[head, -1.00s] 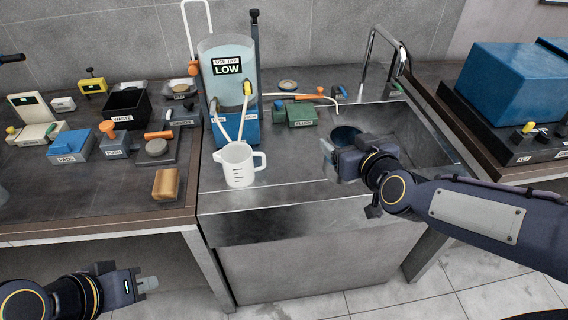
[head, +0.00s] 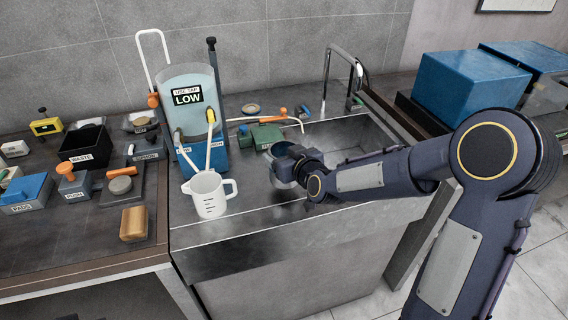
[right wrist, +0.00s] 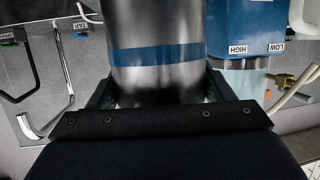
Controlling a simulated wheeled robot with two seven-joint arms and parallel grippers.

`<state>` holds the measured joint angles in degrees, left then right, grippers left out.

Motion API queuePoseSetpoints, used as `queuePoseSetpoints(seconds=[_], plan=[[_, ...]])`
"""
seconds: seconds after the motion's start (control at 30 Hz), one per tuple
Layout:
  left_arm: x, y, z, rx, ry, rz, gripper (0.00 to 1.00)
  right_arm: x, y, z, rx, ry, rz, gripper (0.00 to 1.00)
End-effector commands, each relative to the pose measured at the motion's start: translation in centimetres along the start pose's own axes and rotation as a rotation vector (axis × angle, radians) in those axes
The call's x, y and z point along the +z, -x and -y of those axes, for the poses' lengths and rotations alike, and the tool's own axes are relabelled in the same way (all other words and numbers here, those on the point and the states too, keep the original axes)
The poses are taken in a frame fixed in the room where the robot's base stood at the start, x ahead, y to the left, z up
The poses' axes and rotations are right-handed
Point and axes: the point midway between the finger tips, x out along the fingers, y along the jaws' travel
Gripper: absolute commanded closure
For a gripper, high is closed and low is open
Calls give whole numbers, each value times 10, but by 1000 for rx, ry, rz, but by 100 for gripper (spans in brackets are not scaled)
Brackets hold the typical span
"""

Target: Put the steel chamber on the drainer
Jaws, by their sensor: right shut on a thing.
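The steel chamber (head: 281,172) is a shiny cylinder. In the right wrist view the chamber (right wrist: 155,28) fills the upper middle and shows a blue band. My right gripper (right wrist: 158,88) is shut on it, with one finger on each side. In the head view my right gripper (head: 290,158) covers part of the chamber, at the left side of the sink basin. I cannot tell whether its base touches the steel. The drainer (head: 245,226) is the flat steel area left of the basin. My left gripper is out of view.
A white measuring jug (head: 209,196) stands on the drainer, left of the chamber. Behind it is a clear tank (head: 190,100) labelled LOW with hoses. A green box (head: 262,138) and the tap (head: 352,75) are at the back. Bare steel lies in front of the chamber.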

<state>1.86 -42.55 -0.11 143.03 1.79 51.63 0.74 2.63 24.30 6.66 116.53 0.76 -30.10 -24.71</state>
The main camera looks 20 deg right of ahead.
Motion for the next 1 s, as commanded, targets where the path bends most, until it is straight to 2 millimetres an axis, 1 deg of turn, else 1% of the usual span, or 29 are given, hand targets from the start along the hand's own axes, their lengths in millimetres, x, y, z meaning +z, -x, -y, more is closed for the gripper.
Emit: queuePoseSetpoints(seconds=[0.07,0.17,0.2,0.3,0.4,0.67,0.83,0.87,1.0], plan=[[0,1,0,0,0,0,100,-1,-4,0,0,1,-7,74],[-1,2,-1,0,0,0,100,5,-12,-1,0,1,-6,74],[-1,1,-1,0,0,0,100,12,-14,-1,1,0,-3,74],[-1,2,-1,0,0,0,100,25,-17,-1,1,1,-4,74],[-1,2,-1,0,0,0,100,32,-19,-1,1,1,-6,74],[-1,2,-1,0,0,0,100,32,-19,-1,1,1,-8,74],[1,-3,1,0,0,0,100,36,-20,0,1,1,-8,74],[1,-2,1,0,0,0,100,38,-20,0,0,0,-2,23],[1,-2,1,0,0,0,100,37,-20,0,0,0,-1,5]])
